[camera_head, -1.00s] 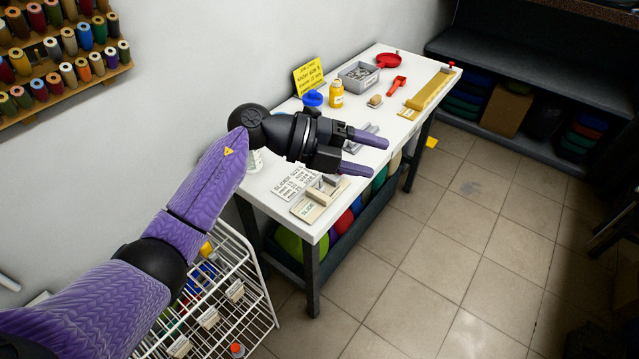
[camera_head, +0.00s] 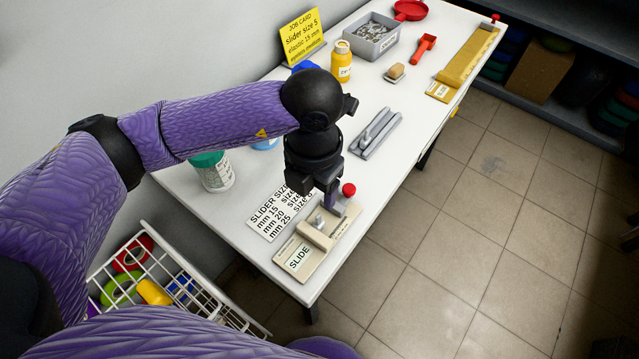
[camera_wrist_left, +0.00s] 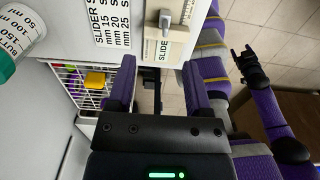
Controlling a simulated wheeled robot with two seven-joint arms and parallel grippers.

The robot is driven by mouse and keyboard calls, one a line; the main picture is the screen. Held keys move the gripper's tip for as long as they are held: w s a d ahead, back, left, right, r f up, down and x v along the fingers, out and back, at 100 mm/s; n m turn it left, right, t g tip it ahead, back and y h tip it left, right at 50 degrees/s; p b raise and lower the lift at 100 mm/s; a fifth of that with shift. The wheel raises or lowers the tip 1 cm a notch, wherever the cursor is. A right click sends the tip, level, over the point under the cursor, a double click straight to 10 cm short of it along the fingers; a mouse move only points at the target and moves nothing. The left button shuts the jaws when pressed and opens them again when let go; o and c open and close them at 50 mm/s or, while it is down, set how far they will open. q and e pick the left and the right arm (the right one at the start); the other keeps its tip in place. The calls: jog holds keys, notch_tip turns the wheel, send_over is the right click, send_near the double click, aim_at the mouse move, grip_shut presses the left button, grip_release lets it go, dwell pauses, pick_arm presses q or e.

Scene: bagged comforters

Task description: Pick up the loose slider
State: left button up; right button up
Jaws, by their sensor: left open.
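A beige fixture labelled SLIDE (camera_head: 299,257) lies at the near corner of the white table. A small grey metal piece (camera_head: 319,222) shows on it; I cannot tell if this is the loose slider. A red knob (camera_head: 348,189) is at its far end. My left gripper (camera_head: 331,197) points down over the fixture's far part, and its fingertips are partly hidden. In the left wrist view my left gripper (camera_wrist_left: 158,85) is open with nothing between its fingers, and the fixture (camera_wrist_left: 163,35) shows above them. My right gripper (camera_wrist_left: 246,62) shows small there, away from the table.
A white SLIDER SIZE card (camera_head: 275,212) lies beside the fixture. A grey railed tool (camera_head: 377,134), yellow bottle (camera_head: 341,66), grey bin (camera_head: 371,38) and green-lidded jar (camera_head: 213,172) stand on the table. A wire basket (camera_head: 150,270) is below the near side.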

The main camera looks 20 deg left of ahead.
aim_at(320, 220)
pick_arm(q)
jog(key=f+b, duration=0.1)
jog(key=f, duration=0.2)
jog(key=f+b, duration=0.1)
jog(key=f, duration=0.3)
jog(key=d+f+b, duration=0.1)
jog(key=f, duration=0.2)
jog(key=shift+f, duration=0.15)
jog(key=shift+w, duration=0.1)
grip_shut()
pick_arm(e)
jog(key=shift+g, duration=0.3)
jog(key=f, duration=0.1)
jog(key=s+d+f, duration=0.1)
jog(key=f, duration=0.1)
jog(key=shift+s+d+f, duration=0.15)
jog(key=shift+s+d, duration=0.15)
jog(key=shift+d, duration=0.1)
